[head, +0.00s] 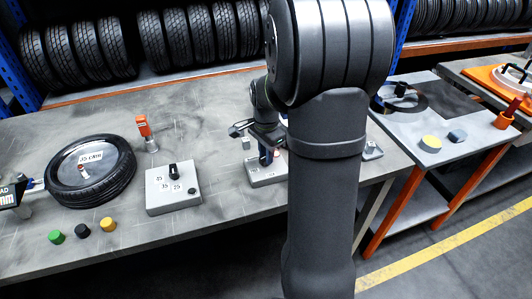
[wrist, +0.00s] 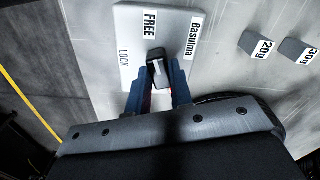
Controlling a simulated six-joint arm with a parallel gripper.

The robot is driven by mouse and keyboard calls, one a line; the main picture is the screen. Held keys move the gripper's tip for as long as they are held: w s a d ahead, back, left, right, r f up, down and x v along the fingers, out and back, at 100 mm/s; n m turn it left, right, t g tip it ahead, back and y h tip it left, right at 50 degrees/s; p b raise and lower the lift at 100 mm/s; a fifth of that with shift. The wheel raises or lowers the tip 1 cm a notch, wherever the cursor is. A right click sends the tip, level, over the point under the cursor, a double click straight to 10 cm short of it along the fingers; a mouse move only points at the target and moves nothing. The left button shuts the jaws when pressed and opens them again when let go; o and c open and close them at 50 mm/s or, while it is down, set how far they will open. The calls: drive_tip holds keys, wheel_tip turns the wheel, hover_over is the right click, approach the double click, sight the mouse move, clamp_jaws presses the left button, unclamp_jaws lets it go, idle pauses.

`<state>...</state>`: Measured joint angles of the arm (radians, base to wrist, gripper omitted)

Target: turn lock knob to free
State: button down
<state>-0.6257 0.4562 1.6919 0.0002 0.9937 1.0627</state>
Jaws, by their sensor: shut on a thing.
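The lock knob (wrist: 158,70) is black with a white pointer line and sits on a pale grey box (wrist: 130,30) with FREE, LOCK and Basulma labels. In the wrist view the blue fingers of my gripper (wrist: 158,88) are around the knob, one on each side, shut on it. The white line runs nearly up and down in the picture, tilted a little. The FREE label is just above the knob and the LOCK label to its left. In the head view the box (head: 262,176) shows beside my arm, and my gripper (head: 268,157) is on it; the knob is hidden there.
Grey weights marked 20g (wrist: 257,43) and 30g (wrist: 292,48) stand right of the box in the wrist view. In the head view, another knob box (head: 173,198), a tyre (head: 92,170) and an orange-topped tool (head: 145,132) are on the bench to the left.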

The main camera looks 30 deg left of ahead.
drive_tip(key=c, duration=1.3)
unclamp_jaws()
wheel_tip(320, 180, up, 18)
drive_tip(key=shift+f, duration=0.25)
drive_tip(key=shift+f, duration=0.1)
wheel_tip(320, 180, down, 17)
drive_tip(key=shift+f, duration=0.2)
drive_tip(key=shift+r, duration=0.1)
